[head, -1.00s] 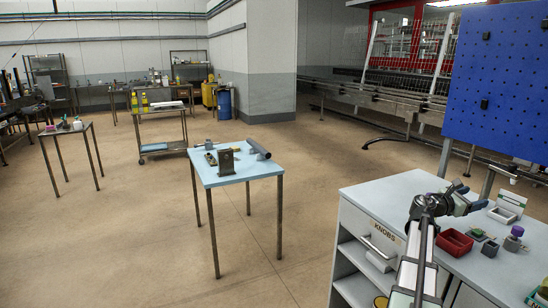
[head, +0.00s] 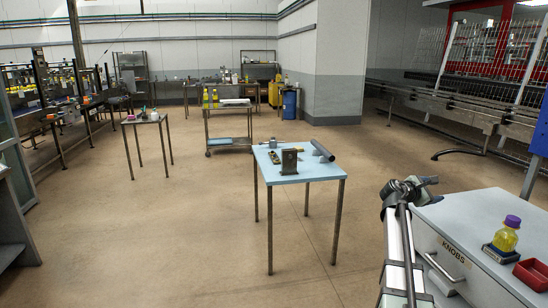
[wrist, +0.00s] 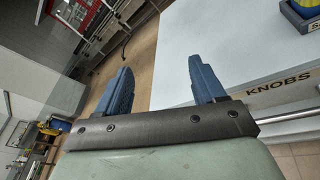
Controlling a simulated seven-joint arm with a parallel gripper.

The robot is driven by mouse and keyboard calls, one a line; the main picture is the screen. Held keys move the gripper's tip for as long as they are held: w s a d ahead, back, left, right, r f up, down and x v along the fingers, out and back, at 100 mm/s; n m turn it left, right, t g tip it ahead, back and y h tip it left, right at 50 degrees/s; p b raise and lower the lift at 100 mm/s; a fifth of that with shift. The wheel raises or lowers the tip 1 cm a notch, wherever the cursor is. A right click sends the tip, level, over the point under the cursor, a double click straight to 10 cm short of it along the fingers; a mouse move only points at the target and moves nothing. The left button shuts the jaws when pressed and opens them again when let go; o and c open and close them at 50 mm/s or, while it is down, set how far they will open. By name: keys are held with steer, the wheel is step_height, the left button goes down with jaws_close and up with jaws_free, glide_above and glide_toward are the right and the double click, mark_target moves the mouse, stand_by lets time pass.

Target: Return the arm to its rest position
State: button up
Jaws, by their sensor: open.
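My gripper (head: 424,183) is at the right in the head view, at the left end of the white cabinet top (head: 480,205). In the wrist view its two blue fingers (wrist: 160,88) stand wide apart with nothing between them. They extend over the cabinet's edge, with the floor and the white top beyond. My arm rises from the bottom of the head view to the gripper.
A yellow bottle with a purple cap (head: 505,236) stands on the cabinet near a red bin (head: 532,272). The drawer front (head: 455,262) reads KNOBS and has a bar handle. A light blue table (head: 325,172) holds several parts. Open floor lies left of the cabinet.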

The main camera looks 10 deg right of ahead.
steer(key=a+f+m+y, duration=0.15)
steer(key=a+f, duration=0.45)
steer(key=f, duration=0.7)
steer(key=a+f+m+y, duration=0.1)
steer(key=a+f+y, duration=0.35)
steer(key=f, duration=0.85)
steer(key=s+a+f+m+g+y, duration=0.15)
steer(key=s+a+f, duration=0.25)
steer(key=a+f, duration=0.5)
steer(key=s+a+f+m+g+y, duration=0.15)
steer(key=s+a+f, duration=0.25)
steer(key=a+f, duration=0.5)
steer(key=s+a+f+m+g+y, duration=0.2)
steer(key=s+a+f+m+g, duration=0.1)
steer(key=s+a+f, duration=0.75)
steer(key=s+a+f+m+g+y, duration=0.25)
steer(key=s+a+f, duration=0.55)
steer(key=s+f, duration=0.5)
steer(key=s+a+m+g+y, duration=0.1)
steer(key=s+a, duration=0.1)
steer(key=s, duration=0.5)
steer(key=s+a+m+g, duration=0.1)
steer(key=s+a+m, duration=0.1)
steer(key=s, duration=0.6)
steer(key=shift+a+r+y, duration=0.2)
steer(key=shift+a+y, duration=0.15)
steer(key=shift+a, duration=0.5)
